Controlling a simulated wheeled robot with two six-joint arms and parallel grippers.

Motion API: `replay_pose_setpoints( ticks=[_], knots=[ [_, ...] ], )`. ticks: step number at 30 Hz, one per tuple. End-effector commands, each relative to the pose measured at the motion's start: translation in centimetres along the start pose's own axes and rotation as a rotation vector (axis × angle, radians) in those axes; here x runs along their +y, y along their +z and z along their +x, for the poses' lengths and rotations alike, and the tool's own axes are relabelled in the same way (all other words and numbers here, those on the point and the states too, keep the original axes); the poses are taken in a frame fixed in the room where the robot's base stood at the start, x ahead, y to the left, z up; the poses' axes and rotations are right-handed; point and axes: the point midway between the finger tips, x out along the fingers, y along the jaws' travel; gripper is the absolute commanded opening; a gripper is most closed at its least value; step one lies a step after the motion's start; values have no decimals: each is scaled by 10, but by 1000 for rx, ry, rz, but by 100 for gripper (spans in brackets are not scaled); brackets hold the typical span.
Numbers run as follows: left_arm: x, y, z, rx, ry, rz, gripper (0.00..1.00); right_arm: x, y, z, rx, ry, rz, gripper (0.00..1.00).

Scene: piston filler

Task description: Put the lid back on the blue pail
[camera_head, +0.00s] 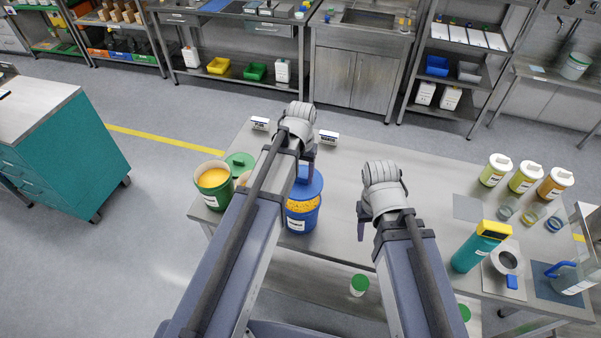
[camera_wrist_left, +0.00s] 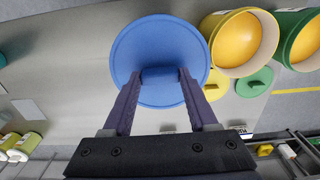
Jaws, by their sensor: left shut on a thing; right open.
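The blue lid (camera_head: 309,186) is held by its knob in my left gripper (camera_head: 306,168), above the table. The left wrist view shows the lid (camera_wrist_left: 160,40) face on, with both fingers (camera_wrist_left: 158,76) closed on the knob. The blue pail (camera_head: 301,222) stands upright on the table, with yellow-orange contents showing at its open mouth. In the head view the lid overlaps the back of the mouth; its exact height above the rim is unclear. The lid hides the pail in the wrist view. My right gripper (camera_head: 362,219) is open and empty, right of the pail.
A green pail (camera_head: 211,196) with orange contents stands at the table's left end, its green lid (camera_head: 240,160) behind. A yellow pail (camera_wrist_left: 272,45) is beside the blue one, mostly behind my left arm in the head view. Bottles and jars fill the right end; the table's middle (camera_head: 420,190) is clear.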

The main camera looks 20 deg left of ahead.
Motion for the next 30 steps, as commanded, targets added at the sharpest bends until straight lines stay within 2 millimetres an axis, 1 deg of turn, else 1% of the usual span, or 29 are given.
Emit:
replay_pose_setpoints(
  ticks=[8, 24, 30],
  knots=[
    [0, 0, 10, 0, 0, 0, 4, -1, -1, 10, 0, 0, -1, 54],
    [0, 0, 57, 0, 0, 0, 4, -5, -4, 57, 0, 2, -10, 54],
    [0, 0, 64, 0, 0, 0, 4, -6, -4, 64, 0, 3, -13, 54]
  ],
)
